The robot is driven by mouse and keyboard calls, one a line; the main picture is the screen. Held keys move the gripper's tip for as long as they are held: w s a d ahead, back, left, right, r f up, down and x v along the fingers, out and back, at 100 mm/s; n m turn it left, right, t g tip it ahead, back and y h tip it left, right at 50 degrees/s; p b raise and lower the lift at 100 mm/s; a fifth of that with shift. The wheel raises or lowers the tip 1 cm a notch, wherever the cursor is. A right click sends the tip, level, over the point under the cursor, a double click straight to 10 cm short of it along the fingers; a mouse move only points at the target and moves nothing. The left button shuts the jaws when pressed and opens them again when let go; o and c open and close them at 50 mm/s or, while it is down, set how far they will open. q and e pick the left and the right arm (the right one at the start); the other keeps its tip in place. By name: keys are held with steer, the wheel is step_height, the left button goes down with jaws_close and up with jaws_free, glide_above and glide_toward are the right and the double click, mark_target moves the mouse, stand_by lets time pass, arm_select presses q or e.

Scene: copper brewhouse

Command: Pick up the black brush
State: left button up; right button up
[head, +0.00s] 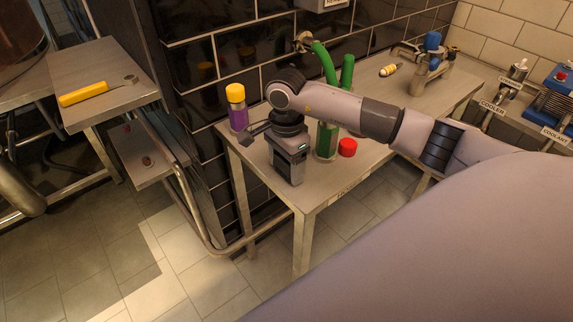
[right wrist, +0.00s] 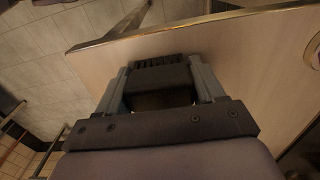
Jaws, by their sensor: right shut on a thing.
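The black brush (right wrist: 162,76) shows in the right wrist view as a dark block with a ridged, bristle-like far edge. It sits between the two grey fingers of my right gripper (right wrist: 160,78), which is shut on it. In the head view my right gripper (head: 290,172) points down at the front left part of the steel table (head: 335,190). The brush is hidden or too dark to tell apart there. Whether it touches the tabletop I cannot tell. My left gripper is not in view.
A purple bottle with a yellow cap (head: 237,108) stands left of the gripper. A green container (head: 326,142) and a red round thing (head: 347,148) are close on its right. A yellow-handled tool (head: 90,94) lies on the left bench (head: 85,62).

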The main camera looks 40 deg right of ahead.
step_height(320, 180, up, 20)
stand_by(0.3)
steer(key=shift+f, duration=0.1)
